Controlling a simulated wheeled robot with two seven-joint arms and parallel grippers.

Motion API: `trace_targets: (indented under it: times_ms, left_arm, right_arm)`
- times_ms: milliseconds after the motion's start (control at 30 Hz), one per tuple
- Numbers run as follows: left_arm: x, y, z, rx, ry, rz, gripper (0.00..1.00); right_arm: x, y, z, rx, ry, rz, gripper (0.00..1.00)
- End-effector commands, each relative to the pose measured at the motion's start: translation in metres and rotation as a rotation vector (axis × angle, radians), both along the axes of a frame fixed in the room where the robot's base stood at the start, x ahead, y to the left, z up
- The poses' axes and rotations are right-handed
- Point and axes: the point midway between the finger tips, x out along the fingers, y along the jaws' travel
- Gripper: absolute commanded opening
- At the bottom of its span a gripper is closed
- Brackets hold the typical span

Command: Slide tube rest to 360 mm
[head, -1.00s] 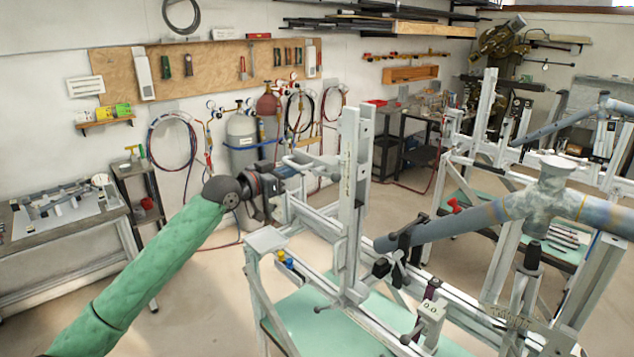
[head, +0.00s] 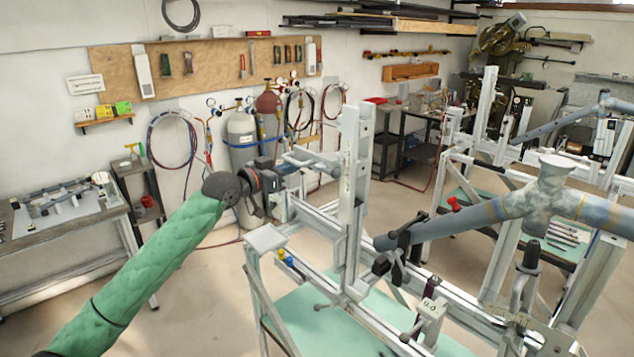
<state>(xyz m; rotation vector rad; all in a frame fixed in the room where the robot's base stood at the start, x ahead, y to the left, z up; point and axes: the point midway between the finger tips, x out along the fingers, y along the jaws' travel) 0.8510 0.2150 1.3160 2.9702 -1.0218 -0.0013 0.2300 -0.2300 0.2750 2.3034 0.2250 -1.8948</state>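My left gripper (head: 284,172) is at the end of my green-sleeved arm, at the left side of the jig's upright post (head: 350,180). Its fingertips are beside a pale grey bracket with a bar (head: 310,159) on the post; whether they touch it, and whether they are open or shut, is too small to tell. The post carries a scale strip whose numbers are not readable. I cannot tell for sure which part is the tube rest. A grey-blue tube (head: 460,220) lies across the jig with a black clamp (head: 402,245) at its left end. My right gripper is not in view.
The jig's lower rail (head: 390,300) runs toward the front right, with a small block reading 0.0 (head: 431,308) on it. A green tray surface (head: 310,310) lies below. A workbench (head: 60,235) stands at left. The floor between bench and jig is clear.

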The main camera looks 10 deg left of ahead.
Motion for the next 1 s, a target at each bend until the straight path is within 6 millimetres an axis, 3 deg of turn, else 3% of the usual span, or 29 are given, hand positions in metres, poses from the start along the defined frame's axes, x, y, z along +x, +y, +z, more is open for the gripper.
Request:
trace_targets:
  times_ms: [567,1000]
  left_arm:
    - [0.000,0.001,0.006,-0.002,-0.005,0.001,0.00]
    - [0.000,0.000,-0.008,0.000,-0.002,0.001,0.00]
  right_arm:
    - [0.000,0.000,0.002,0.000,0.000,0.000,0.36]
    - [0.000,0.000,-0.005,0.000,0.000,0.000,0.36]
